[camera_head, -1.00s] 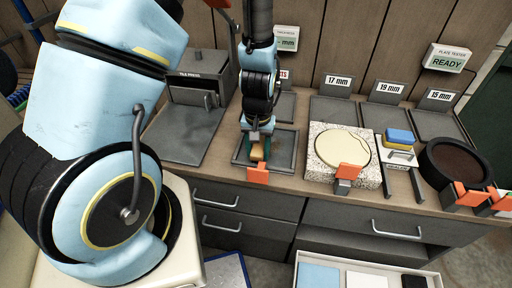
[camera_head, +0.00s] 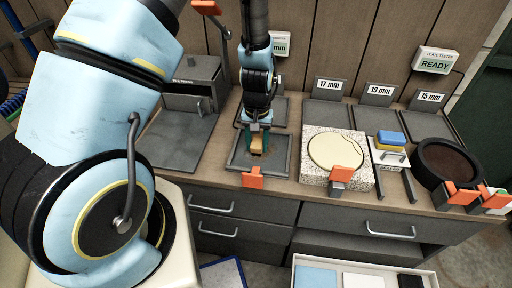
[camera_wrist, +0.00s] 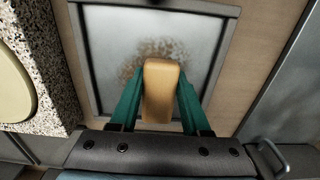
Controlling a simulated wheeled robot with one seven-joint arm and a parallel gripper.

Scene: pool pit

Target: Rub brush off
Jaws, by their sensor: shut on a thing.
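My gripper (camera_wrist: 160,108) is shut on a block-shaped tan brush (camera_wrist: 161,88), with a green finger on each side of it. It points down over a shallow dark-rimmed tray (camera_wrist: 226,11) with a grey floor. Speckled brown residue (camera_wrist: 148,52) lies on the floor around the brush's far end. In the head view, my gripper (camera_head: 257,138) holds the brush (camera_head: 256,145) low over the middle of the tray (camera_head: 272,174). The brush's underside is hidden, so I cannot tell whether it touches the floor.
Right of the tray is a speckled stone block (camera_head: 311,172) with a cream disc (camera_head: 336,150). Beyond it are blue and yellow sponges (camera_head: 391,138) and a dark round bowl (camera_head: 447,163). A tile press (camera_head: 195,90) stands left. An orange tab (camera_head: 252,178) is at the tray's front.

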